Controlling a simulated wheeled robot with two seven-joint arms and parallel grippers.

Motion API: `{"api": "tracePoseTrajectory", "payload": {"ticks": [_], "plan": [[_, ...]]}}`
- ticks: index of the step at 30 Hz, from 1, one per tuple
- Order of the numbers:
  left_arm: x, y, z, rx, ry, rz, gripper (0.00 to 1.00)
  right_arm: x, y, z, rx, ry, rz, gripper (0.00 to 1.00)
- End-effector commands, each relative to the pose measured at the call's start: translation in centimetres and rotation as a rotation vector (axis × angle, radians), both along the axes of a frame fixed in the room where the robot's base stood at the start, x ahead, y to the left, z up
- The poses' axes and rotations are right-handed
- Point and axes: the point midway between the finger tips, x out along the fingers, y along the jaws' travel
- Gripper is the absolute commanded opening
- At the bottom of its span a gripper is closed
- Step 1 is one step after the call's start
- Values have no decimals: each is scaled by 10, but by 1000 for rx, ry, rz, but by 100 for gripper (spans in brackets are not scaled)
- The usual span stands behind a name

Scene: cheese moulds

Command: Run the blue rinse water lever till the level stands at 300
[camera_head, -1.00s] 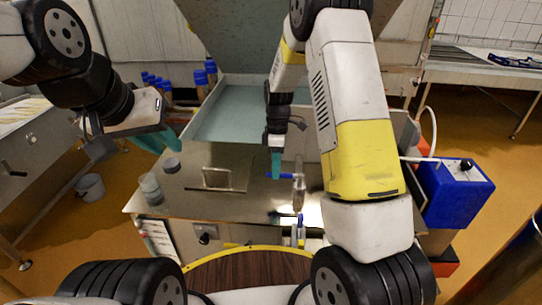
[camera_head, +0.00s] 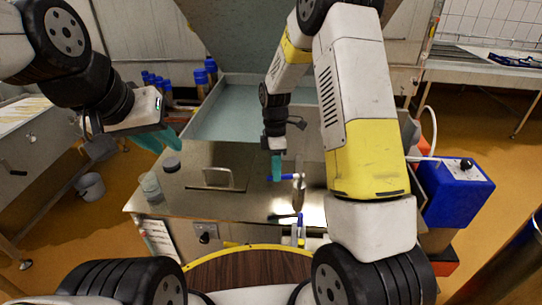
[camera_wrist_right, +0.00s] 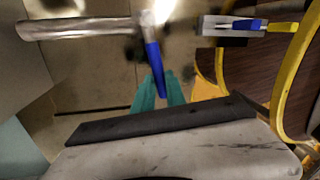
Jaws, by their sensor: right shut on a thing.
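The blue lever (camera_head: 285,178) sits on the upright metal tap (camera_head: 299,193) at the right part of the steel worktop. My right gripper (camera_head: 277,168) reaches down from above onto the lever's left end. In the right wrist view the blue lever (camera_wrist_right: 154,65) runs between my teal fingers (camera_wrist_right: 158,95), which are shut on it. The metal pipe (camera_wrist_right: 75,29) shows beside it. My left gripper (camera_head: 130,143) hangs over the left end of the worktop, teal fingers spread, empty. I cannot read any level or scale mark.
A clear beaker (camera_head: 150,185) and a small grey-topped jar (camera_head: 172,165) stand on the worktop (camera_head: 215,155) at left. A pale basin (camera_head: 235,108) lies behind. Blue-capped bottles (camera_head: 211,68) stand at back left. A blue box (camera_head: 456,190) with a knob is at right.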

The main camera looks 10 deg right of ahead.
Motion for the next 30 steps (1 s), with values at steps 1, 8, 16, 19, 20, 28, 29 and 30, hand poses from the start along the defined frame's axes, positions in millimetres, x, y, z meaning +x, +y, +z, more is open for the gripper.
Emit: {"api": "tracePoseTrajectory", "payload": {"ticks": [1, 8, 16, 19, 20, 28, 29, 30], "plan": [[0, 0, 0, 0, 0, 0, 25, -3, 0, 1, 1, -2, 41, 0], [0, 0, 0, 0, 0, 0, 25, -19, -2, 1, 1, 0, 239, 0], [0, 0, 0, 0, 0, 0, 25, -33, -6, 1, 0, -1, 430, 0], [0, 0, 0, 0, 0, 0, 25, -37, -8, 1, -1, -1, 479, 0], [0, 0, 0, 0, 0, 0, 25, -37, -8, 1, -1, -1, 493, 0], [0, 0, 0, 0, 0, 0, 25, -42, -11, 1, -1, 0, 560, 0], [0, 0, 0, 0, 0, 0, 25, -42, -11, 1, -1, -1, 563, 0], [0, 0, 0, 0, 0, 0, 25, -43, -11, 1, -1, -1, 566, 0]]}}
